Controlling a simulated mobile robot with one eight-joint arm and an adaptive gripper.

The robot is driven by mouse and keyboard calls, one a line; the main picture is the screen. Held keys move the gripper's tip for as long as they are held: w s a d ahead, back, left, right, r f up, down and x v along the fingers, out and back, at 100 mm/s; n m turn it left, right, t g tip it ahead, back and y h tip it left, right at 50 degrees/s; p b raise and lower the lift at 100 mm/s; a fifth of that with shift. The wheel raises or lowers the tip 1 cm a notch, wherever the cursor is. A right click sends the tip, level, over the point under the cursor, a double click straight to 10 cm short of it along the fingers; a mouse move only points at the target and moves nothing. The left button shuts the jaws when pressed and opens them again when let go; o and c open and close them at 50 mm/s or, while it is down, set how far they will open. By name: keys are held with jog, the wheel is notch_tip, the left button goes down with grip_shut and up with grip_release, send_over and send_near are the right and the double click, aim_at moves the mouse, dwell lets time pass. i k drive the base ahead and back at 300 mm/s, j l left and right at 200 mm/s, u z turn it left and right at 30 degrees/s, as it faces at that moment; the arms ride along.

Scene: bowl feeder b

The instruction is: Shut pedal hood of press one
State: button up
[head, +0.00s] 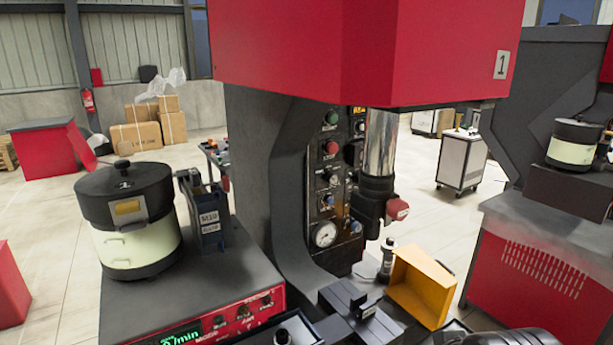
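Press one (340,45) stands in the middle, with a red head marked with a 1 and a dark grey frame. A yellow open-sided box-like part (425,285) sits tilted at the lower right of the press, beside its tooling. I cannot tell whether it is the pedal hood or a bin. No pedal can be made out, and the lower front of the press is cut off by the bottom edge. My gripper cannot be made out; only dark rounded shapes show at the bottom right edge, perhaps part of my arm.
A bowl feeder (130,220) stands on a grey and red cabinet at left. The press's control panel (335,190) faces right, next to its chrome ram (381,145). A second red machine (540,265) stands at right. A white cart (460,162) stands behind, with open floor around it.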

aim_at(423, 285)
jog(key=u, duration=1.25)
jog(key=k+l, duration=0.2)
jog(key=l, duration=0.3)
jog(key=k+l+u, duration=0.1)
jog(key=l, duration=0.4)
jog(key=k+l, duration=0.35)
jog(key=l, duration=0.15)
jog(key=k+l, duration=0.2)
jog(key=l, duration=0.3)
jog(key=k+l+u, duration=0.1)
jog(key=k+l, duration=0.15)
jog(key=l, duration=0.2)
jog(key=k+l, duration=0.2)
jog(key=l, duration=0.3)
jog(key=k+l, duration=0.25)
jog(key=l, duration=0.2)
jog(key=k+l+u, duration=0.1)
jog(key=k+l, duration=0.15)
jog(key=l, duration=0.25)
jog(key=i+l+u, duration=0.1)
jog(key=l, duration=0.3)
jog(key=i, duration=0.1)
